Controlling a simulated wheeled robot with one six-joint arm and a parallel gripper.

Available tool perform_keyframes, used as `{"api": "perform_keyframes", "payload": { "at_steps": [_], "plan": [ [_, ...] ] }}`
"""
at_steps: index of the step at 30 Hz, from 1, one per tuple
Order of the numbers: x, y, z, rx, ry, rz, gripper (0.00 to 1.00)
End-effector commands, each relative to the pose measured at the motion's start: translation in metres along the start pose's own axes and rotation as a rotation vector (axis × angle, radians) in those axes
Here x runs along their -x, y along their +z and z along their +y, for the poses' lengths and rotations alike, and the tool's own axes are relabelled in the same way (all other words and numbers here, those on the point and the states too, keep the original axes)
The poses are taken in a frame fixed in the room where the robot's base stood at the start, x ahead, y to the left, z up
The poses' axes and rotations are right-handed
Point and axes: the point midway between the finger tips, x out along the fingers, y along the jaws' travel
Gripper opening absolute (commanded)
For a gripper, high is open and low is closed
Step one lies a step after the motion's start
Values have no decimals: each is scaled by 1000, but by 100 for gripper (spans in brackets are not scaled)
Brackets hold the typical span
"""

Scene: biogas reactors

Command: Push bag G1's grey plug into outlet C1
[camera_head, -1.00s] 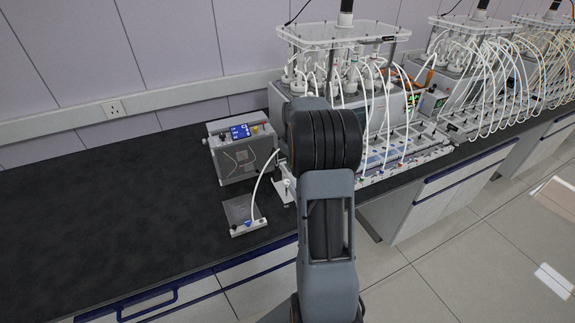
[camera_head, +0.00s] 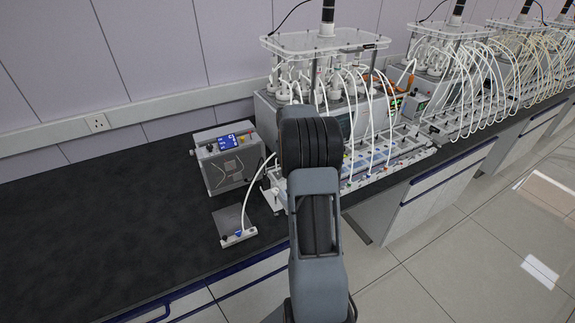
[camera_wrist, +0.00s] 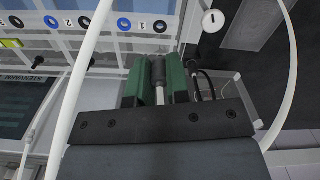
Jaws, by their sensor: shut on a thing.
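Bag G1, taken to be the flat grey bag (camera_head: 230,219), lies on the black bench in the head view, with a white tube rising from its edge fitting towards my arm. In the wrist view, my gripper (camera_wrist: 159,82) has green fingers shut on a grey plug (camera_wrist: 158,70). The plug points at a panel with a row of ringed ports. A dark-ringed port (camera_wrist: 160,27) lies just ahead of its tip, with a gap showing between them. I cannot read which port is C1. In the head view, my arm hides the gripper and plug.
A white tube (camera_wrist: 85,75) crosses the wrist view left of my gripper; another (camera_wrist: 291,70) curves at right. The left bench is clear.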

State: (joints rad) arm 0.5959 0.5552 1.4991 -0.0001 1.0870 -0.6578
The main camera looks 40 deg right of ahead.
Motion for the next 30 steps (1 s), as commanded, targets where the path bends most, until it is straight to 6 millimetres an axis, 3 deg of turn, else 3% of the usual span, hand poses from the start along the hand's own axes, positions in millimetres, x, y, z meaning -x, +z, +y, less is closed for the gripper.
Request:
{"api": "perform_keyframes", "payload": {
  "at_steps": [21, 30],
  "plan": [
    [-44, 0, -1, 0, -1, -1, 0],
    [-49, 0, -1, 0, 0, 0, 0]
  ]
}}
